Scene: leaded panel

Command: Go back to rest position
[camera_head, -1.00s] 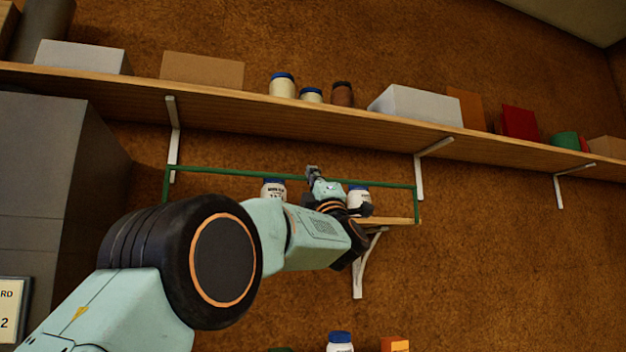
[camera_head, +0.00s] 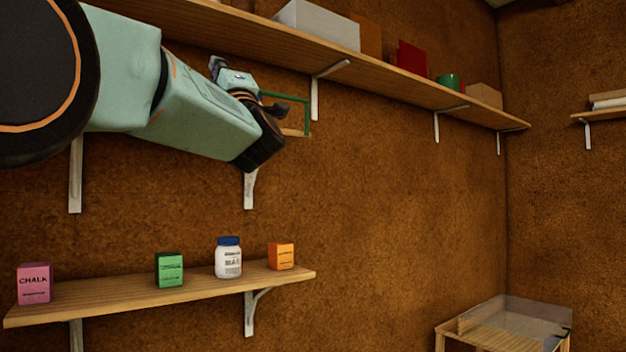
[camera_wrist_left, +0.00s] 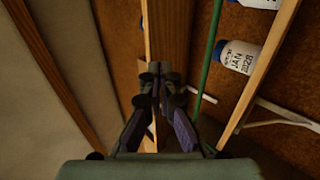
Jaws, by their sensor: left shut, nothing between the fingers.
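In the head view my left gripper (camera_head: 217,66) is up at the upper left, in front of the wall near the small railed shelf, below the long upper shelf. My arm hides most of that small shelf. In the left wrist view my left gripper (camera_wrist_left: 160,78) has its fingers together with nothing between them. A white bottle (camera_wrist_left: 238,57) with a dated label stands to the right of the fingers, beyond the green rail (camera_wrist_left: 209,62), apart from them. My right gripper is not in view.
The long upper shelf (camera_head: 395,78) runs above my arm. The lower shelf (camera_head: 205,285) holds a pink chalk box (camera_head: 34,283), a green box (camera_head: 169,269), a white bottle (camera_head: 228,258) and an orange box (camera_head: 281,256). A clear-topped stand (camera_head: 510,322) is at lower right. Open wall lies between.

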